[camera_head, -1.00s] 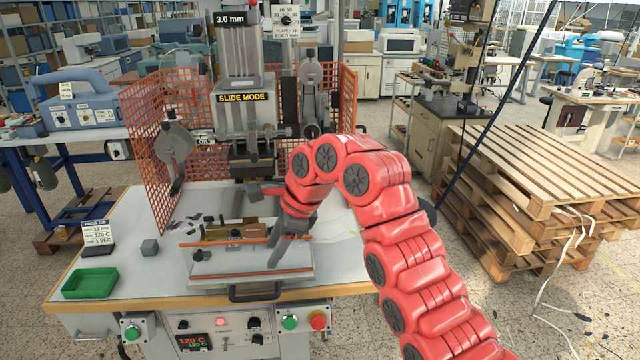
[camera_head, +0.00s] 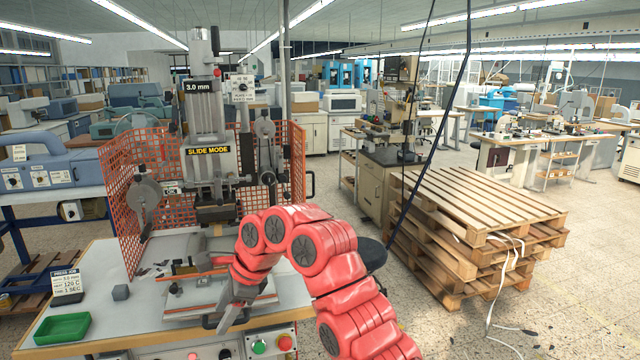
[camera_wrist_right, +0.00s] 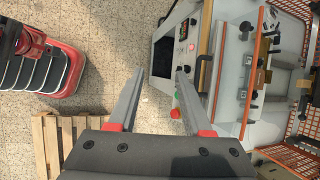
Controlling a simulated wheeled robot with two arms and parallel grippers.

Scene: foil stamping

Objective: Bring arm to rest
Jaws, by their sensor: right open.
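My right arm (camera_head: 345,290) is red and reaches in from the lower right in the head view. Its gripper (camera_head: 228,322) points down in front of the press table's front edge, near the sliding plate's handle. In the right wrist view the two grey fingers of the right gripper (camera_wrist_right: 156,95) are apart with nothing between them. My left gripper is not in view.
Stacked wooden pallets (camera_head: 470,215) stand at right. Open floor lies beyond.

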